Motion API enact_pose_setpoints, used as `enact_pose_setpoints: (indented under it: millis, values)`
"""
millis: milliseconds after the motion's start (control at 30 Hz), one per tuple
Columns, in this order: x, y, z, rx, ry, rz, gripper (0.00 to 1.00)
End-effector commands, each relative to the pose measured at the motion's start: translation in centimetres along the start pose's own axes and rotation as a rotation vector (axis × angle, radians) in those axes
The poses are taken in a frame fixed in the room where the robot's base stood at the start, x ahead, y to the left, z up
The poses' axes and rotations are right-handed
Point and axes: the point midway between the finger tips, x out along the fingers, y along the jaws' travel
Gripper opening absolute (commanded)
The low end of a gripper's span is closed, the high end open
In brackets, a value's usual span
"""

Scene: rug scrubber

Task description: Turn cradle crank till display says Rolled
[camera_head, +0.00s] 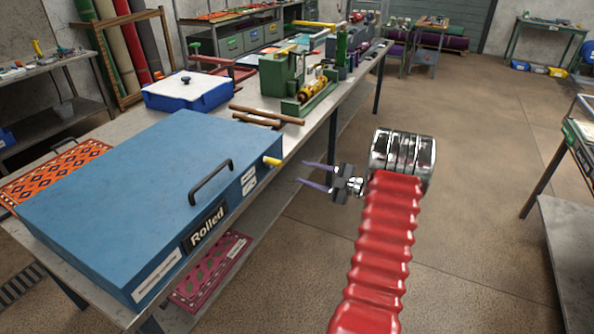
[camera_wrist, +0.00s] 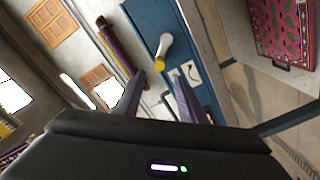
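The blue box-shaped machine (camera_head: 130,195) sits on the long workbench, with a black handle on its front edge. Its black display (camera_head: 206,227) on the front face reads "Rolled". A crank knob, yellow at its end (camera_head: 271,161), sticks out near the machine's right corner. In the wrist view the crank (camera_wrist: 162,48) shows a pale shaft and yellow tip, just beyond my fingertips. My gripper (camera_head: 302,173) is open and empty, its two fingers pointing at the knob with a gap between. The fingers also show in the wrist view (camera_wrist: 157,80), apart from the crank.
Brown rods (camera_head: 265,117), a blue-and-white box (camera_head: 188,90) and a green machine (camera_head: 290,80) stand behind on the bench (camera_head: 325,105). A patterned pink rug (camera_head: 210,270) lies on the lower shelf. Open floor (camera_head: 460,200) lies to the right of my arm.

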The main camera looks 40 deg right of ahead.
Motion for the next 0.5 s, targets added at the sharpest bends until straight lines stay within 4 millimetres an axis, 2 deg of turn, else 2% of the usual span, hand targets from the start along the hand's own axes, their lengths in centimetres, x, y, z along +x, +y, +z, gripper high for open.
enact_pose_setpoints:
  millis: [133, 500]
  values:
    - [-0.70, 0.01, -0.02, 0.000, 0.000, 0.001, 0.37]
    - [-0.46, 0.00, -0.31, -0.012, 0.004, -0.007, 0.37]
